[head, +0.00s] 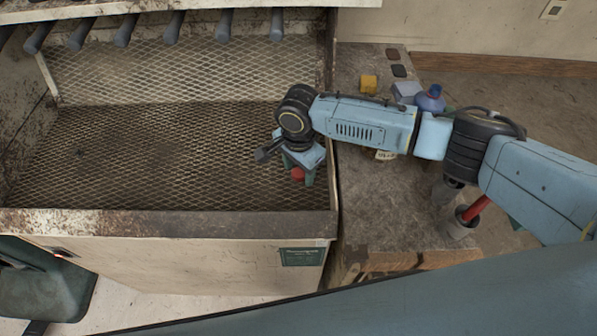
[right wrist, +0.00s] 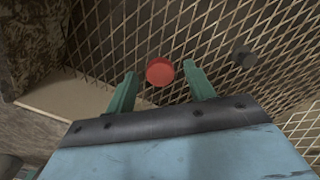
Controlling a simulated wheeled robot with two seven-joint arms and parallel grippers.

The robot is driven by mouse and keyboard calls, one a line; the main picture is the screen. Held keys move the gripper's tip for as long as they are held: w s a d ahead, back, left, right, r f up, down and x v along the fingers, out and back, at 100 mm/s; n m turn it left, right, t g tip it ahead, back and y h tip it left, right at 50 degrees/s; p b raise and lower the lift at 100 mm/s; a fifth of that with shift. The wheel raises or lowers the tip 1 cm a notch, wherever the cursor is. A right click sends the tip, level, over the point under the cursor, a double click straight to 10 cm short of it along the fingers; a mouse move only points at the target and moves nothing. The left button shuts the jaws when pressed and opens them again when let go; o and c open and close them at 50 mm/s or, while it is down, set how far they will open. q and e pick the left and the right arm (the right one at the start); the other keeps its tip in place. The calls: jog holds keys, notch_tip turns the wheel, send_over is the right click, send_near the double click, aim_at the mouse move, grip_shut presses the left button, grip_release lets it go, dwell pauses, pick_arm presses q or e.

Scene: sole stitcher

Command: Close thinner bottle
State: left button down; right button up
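My right gripper (head: 304,174) reaches over the metal mesh in the left bay of the bench. It points down, and its two green fingers (right wrist: 161,84) are apart. A round red cap (right wrist: 160,71) sits between the fingertips in the right wrist view, with a gap on each side. In the head view the red cap (head: 297,174) shows at the fingers; whether it rests on the mesh or on something is hidden. A blue bottle (head: 431,100) stands on the side table behind my right arm, its lower part hidden. My left gripper is not in view.
The mesh tray (head: 150,150) is mostly bare and bounded by a front ledge (head: 170,222). Several dark handles (head: 123,32) hang along its back. A yellow block (head: 369,83) and a cup with a red-handled tool (head: 462,222) stand on the side table (head: 400,215).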

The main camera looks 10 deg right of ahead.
aim_at(299, 172)
jog(key=c, duration=0.9)
notch_tip(299, 172, up, 10)
jog(key=shift+p, duration=0.4)
